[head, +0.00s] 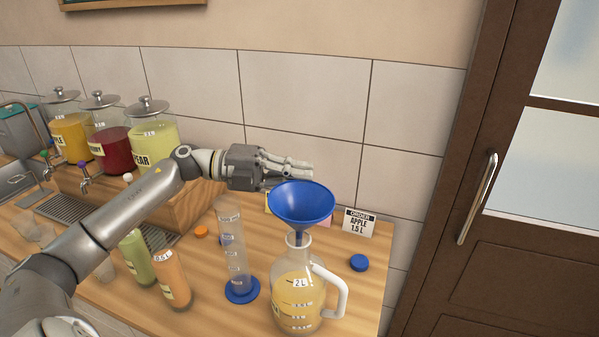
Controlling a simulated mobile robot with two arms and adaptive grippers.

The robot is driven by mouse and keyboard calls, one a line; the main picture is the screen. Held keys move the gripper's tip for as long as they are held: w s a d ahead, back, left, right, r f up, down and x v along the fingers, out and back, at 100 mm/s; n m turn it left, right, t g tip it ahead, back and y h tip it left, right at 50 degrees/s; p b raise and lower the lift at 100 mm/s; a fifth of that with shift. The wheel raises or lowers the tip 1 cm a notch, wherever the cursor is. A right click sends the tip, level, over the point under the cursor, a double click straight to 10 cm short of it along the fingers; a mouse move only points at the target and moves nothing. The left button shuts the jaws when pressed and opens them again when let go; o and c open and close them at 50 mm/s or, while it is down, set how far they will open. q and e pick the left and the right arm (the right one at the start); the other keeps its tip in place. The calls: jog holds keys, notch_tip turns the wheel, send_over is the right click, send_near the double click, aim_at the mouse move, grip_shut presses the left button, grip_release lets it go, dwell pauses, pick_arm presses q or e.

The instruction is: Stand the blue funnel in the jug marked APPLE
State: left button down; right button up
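The blue funnel (302,203) is upright, wide mouth up, at the neck of a clear jug (298,300) with a white handle. Its lower end appears to be in the jug's neck. The jug holds yellow-orange liquid and has a "2 L" mark; I cannot read the word APPLE on it. My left gripper (297,169) is just above and behind the funnel's upper left rim, fingers pointing right. I cannot tell whether its fingers touch the rim or how far apart they are. My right gripper is not in view.
A measuring cylinder (231,250) with a blue base stands left of the jug. Green (137,258) and orange (172,280) bottles stand further left. A blue cap (359,262) and an order card (359,223) reading APPLE 1.5 L are at right. Lidded dispensers (152,131) stand at back left.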

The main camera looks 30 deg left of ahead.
pick_arm(q)
jog(key=shift+f+b, duration=0.45)
jog(key=shift+f, duration=0.25)
jog(key=c, duration=1.6)
grip_release()
jog(key=shift+o, duration=0.2)
jog(key=v, duration=1.2)
